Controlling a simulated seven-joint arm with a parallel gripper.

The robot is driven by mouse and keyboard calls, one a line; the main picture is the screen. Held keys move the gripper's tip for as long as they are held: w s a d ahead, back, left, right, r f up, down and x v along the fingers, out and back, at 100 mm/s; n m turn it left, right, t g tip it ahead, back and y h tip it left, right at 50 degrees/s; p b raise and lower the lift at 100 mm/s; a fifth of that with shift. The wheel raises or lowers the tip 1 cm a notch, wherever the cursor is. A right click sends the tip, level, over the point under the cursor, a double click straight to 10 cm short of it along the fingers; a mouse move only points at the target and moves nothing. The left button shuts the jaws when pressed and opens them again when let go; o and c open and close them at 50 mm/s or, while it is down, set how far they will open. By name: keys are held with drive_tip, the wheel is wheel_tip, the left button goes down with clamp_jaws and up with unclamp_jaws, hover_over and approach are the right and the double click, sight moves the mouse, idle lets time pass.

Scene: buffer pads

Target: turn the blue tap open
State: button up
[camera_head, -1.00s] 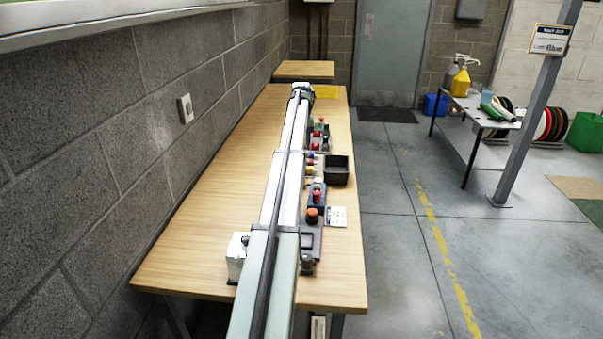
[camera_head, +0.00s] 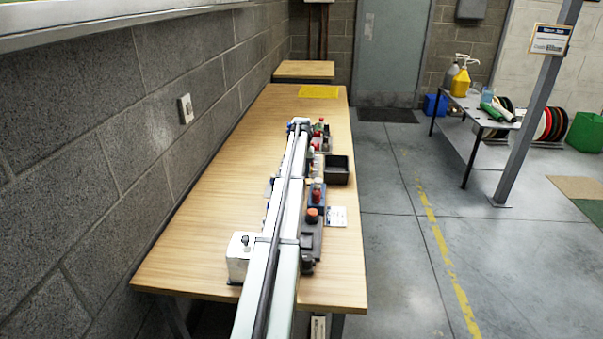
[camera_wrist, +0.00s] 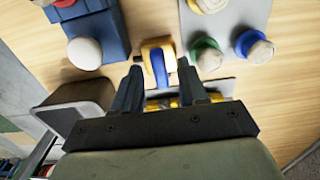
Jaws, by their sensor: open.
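In the wrist view a blue lever on a yellow body, which looks like the blue tap (camera_wrist: 157,63), lies between and just beyond my fingertips. My gripper (camera_wrist: 160,76) is open, with one dark finger to each side of the lever. I cannot tell whether either finger touches it. In the head view my arm covers the tap, and the far end of my arm is over the row of fixtures on the table.
In the wrist view a green-ringed knob (camera_wrist: 207,55) and a blue-ringed knob (camera_wrist: 254,47) stand to the right. A blue block with a white knob (camera_wrist: 85,53) is at upper left. A black bin (camera_head: 337,170) stands beside the fixtures on the wooden table (camera_head: 190,225).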

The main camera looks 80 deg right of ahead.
drive_tip(key=shift+f, duration=0.1)
drive_tip(key=shift+c, duration=0.3)
clamp_jaws()
idle(0.4)
drive_tip(key=n, duration=0.4)
drive_tip(key=shift+n, duration=0.3)
drive_tip(key=n, duration=0.4)
drive_tip(key=shift+n, duration=0.3)
drive_tip(key=n, duration=0.4)
drive_tip(key=shift+n, duration=2.4)
